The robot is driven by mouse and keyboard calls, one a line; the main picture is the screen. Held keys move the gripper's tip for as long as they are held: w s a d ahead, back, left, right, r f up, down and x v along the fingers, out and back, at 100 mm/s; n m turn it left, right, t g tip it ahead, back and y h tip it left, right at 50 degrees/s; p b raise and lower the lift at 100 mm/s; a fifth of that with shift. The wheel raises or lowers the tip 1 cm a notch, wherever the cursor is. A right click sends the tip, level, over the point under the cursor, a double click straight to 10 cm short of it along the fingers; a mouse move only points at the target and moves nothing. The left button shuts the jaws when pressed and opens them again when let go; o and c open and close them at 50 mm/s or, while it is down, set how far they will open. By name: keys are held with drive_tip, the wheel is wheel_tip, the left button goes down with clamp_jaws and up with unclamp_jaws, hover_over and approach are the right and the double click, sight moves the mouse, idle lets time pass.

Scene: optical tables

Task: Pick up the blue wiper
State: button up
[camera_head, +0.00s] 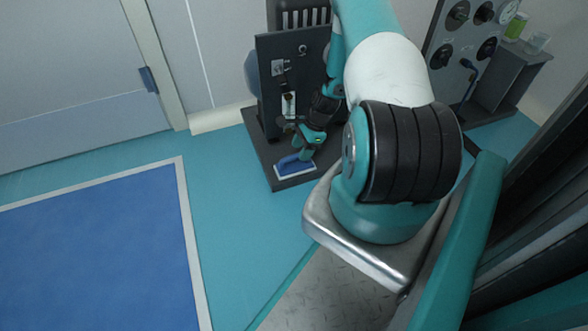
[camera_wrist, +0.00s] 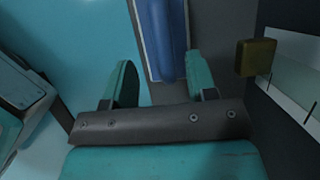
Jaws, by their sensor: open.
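The blue wiper (camera_head: 294,168) is a small blue piece with a pale edge, lying on the dark base plate of a dark stand in the head view. My gripper (camera_head: 303,150) is just above it, pointing down, and partly covers its far end. In the wrist view, a blue strip with pale edges, which looks like the wiper (camera_wrist: 166,38), runs between the two teal fingers of my gripper (camera_wrist: 163,82). The fingers are apart, one on each side of the strip's line.
The stand's dark upright panel (camera_head: 275,60) rises close beside my gripper. A brownish block (camera_wrist: 256,57) sticks out near the right finger in the wrist view. A panel with knobs (camera_head: 468,35) is at the upper right. The teal floor (camera_head: 232,200) on the left is clear.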

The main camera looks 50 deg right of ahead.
sight(297, 154)
drive_tip(key=b+x, duration=0.4)
drive_tip(key=x, duration=0.1)
drive_tip(key=shift+w+b, duration=0.3)
drive_tip(key=shift+r, duration=0.1)
clamp_jaws()
